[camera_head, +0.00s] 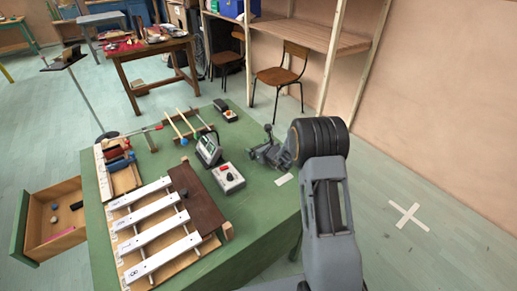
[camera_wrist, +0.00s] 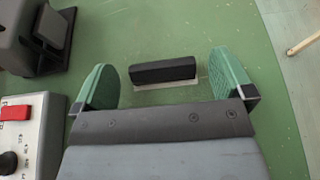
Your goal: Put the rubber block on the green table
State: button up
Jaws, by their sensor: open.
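A black oblong block (camera_wrist: 163,71), which looks like the rubber block, shows in the wrist view on the green table (camera_wrist: 200,25), along the edge of a white strip (camera_wrist: 167,84). My gripper (camera_wrist: 168,88) is open, with one green-padded finger on each side of the block and a gap to both. The block appears to rest on the tabletop. In the head view my gripper (camera_head: 268,152) is low over the right part of the green table (camera_head: 262,215), near the white strip (camera_head: 284,179). I cannot make out the block there; my gripper seems to hide it.
A grey box with a red button (camera_head: 228,178) and a grey metered device (camera_head: 209,149) stand left of my gripper. A wooden-framed instrument with white bars (camera_head: 157,238) fills the table's front left. An open drawer (camera_head: 65,243) juts out left. The table's right edge is close.

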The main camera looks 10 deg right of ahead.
jog(key=shift+r, duration=0.15)
jog(key=shift+s+r+p, duration=0.1)
jog(key=shift+r+p, duration=0.05)
jog(key=shift+p, duration=0.15)
jog(key=v, duration=1)
jog(key=shift+d, duration=0.1)
jog(key=shift+s+d+r, duration=0.1)
jog(key=shift+s+r, duration=0.2)
jog(key=shift+s, duration=0.35)
jog(key=s+a+r+n+g+y, duration=0.2)
jog(key=s+a+r+n+g, duration=0.2)
jog(key=s+a+n, duration=0.4)
jog(key=s+a+r+n+g+y, duration=0.1)
jog(key=s+a+r+n+g, duration=0.25)
jog(key=s+n, duration=0.55)
jog(key=s+d+r+n+g+h, duration=0.2)
jog(key=s+d+n+h, duration=0.5)
jog(key=n, duration=0.7)
jog(key=shift+s+d+h, duration=0.3)
jog(key=shift+s+h, duration=0.2)
jog(key=shift+s, duration=0.2)
